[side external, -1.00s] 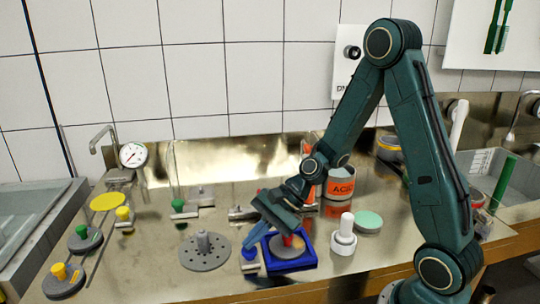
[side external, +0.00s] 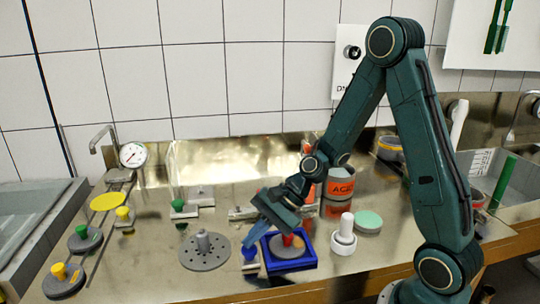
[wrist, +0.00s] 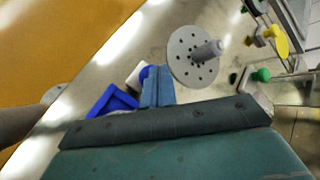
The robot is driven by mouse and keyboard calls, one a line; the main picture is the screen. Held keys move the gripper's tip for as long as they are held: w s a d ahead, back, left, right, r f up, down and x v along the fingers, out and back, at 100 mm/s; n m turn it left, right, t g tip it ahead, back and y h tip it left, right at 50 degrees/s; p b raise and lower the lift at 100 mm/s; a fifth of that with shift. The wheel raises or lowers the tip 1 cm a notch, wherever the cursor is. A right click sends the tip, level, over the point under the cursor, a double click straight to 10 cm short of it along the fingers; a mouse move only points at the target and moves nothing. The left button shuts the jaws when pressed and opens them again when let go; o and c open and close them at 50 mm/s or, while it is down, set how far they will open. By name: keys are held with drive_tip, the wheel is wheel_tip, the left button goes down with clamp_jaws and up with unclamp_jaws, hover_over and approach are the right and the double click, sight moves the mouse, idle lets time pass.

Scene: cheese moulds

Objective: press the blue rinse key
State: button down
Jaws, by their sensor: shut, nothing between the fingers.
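The blue rinse key (side external: 250,253) is a small blue knob on a pale base at the front of the steel counter, just left of a blue tray (side external: 309,263). In the wrist view the blue key (wrist: 148,72) is partly hidden behind my fingers. My gripper (side external: 247,242) is shut and empty, its blue fingers slanting down with the tips close above the key. In the wrist view the two fingers of my gripper (wrist: 157,80) lie side by side. I cannot tell whether the tips touch the key.
A grey perforated disc (side external: 214,258) with a post stands left of the key. The blue tray holds a grey disc with a red knob (side external: 290,240). A white knob (side external: 344,240) and an orange-labelled tub (side external: 340,186) stand to the right. Green and yellow knobs stand further left.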

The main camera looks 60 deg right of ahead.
sight(254, 246)
drive_tip(key=shift+r, duration=0.4)
drive_tip(key=shift+r, duration=2.9)
drive_tip(key=s+d+r+n+h, duration=0.2)
drive_tip(key=s+r+n+h, duration=0.2)
drive_tip(key=s+n, duration=0.3)
drive_tip(key=s+d+r+n+h, duration=0.2)
drive_tip(key=s+r+n, duration=0.4)
drive_tip(key=s, duration=0.6)
drive_tip(key=shift+d+r+n+t+h, duration=0.2)
drive_tip(key=shift+d+n+t+h, duration=0.1)
drive_tip(key=shift+n+h, duration=0.8)
